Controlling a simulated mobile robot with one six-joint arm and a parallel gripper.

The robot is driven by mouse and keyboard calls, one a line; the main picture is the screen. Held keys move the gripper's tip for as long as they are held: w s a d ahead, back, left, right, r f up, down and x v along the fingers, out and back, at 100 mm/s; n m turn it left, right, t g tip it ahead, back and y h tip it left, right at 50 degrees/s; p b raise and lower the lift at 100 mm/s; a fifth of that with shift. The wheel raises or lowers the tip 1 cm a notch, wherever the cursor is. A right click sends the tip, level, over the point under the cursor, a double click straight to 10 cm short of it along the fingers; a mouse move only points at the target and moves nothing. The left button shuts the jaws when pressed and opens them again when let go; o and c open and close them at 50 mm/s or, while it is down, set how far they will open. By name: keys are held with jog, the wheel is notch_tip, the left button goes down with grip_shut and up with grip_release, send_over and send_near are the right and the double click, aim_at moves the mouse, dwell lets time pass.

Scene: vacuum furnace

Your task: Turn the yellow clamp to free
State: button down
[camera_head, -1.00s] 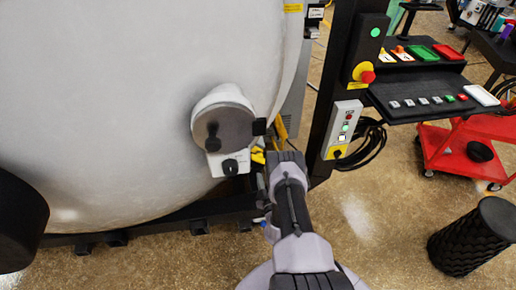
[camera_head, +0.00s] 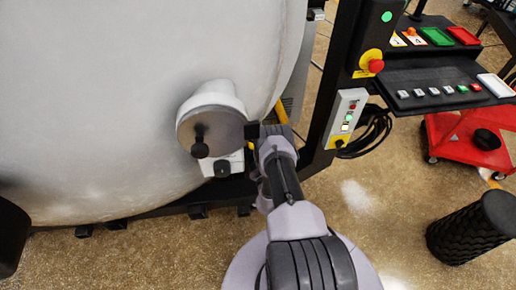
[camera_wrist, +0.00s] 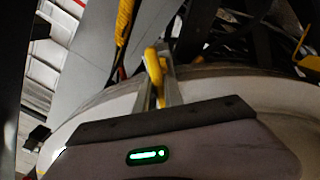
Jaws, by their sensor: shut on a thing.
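The yellow clamp (camera_wrist: 154,75) shows in the wrist view as a bent yellow handle at the rim of the pale furnace body. My gripper (camera_wrist: 158,92) has a metallic finger on each side of it and is shut on it. The lower part of the clamp is hidden behind the dark edge of my gripper's body. In the head view my arm reaches to the furnace's right edge and hides the fingertips. A sliver of yellow (camera_head: 281,112) shows just above my wrist there; I cannot tell if it is the clamp.
The large white furnace (camera_head: 110,110) fills the left, with a round port (camera_head: 212,130) close to my wrist. A dark post with a switch box (camera_head: 347,118) stands to the right. A red cart (camera_head: 465,145) and a black ribbed bin (camera_head: 475,228) stand farther right.

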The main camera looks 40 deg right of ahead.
dwell(0.3)
jog(key=n+b, duration=0.2)
jog(key=n, duration=0.2)
jog(key=shift+f, duration=0.1)
jog(key=n+b, duration=0.1)
jog(key=n, duration=0.3)
jog(key=shift+b, duration=0.4)
jog(key=n+b, duration=0.1)
jog(key=n, duration=0.8)
jog(key=shift+d+n+b, duration=0.1)
jog(key=shift+n+b, duration=0.2)
jog(key=shift+w, duration=0.1)
jog(key=c, duration=1.4)
grip_release()
jog(key=shift+c, duration=0.2)
